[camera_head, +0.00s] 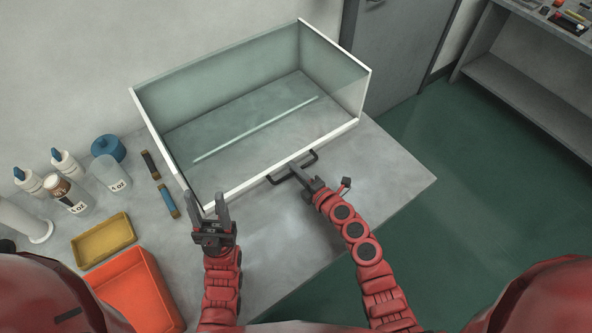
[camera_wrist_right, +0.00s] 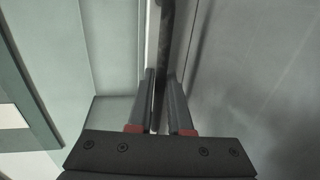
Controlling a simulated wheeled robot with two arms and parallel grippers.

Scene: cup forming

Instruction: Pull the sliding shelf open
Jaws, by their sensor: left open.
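The sliding shelf (camera_head: 262,170) is a glass-walled box with white edges, standing on the grey table. A dark bar handle (camera_head: 312,158) is fixed on its near front edge. The handle also shows in the right wrist view (camera_wrist_right: 164,60), running lengthwise between the fingers. My right gripper (camera_head: 297,171) is at the handle. My left gripper (camera_head: 209,204) is open and empty, near the shelf's front left corner.
Left of the shelf are white bottles (camera_head: 66,164), a blue round container (camera_head: 108,148), a clear beaker (camera_head: 110,175), a yellow tray (camera_head: 104,240) and an orange bin (camera_head: 137,292). The grey table (camera_head: 395,180) is bare in front and right of the shelf.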

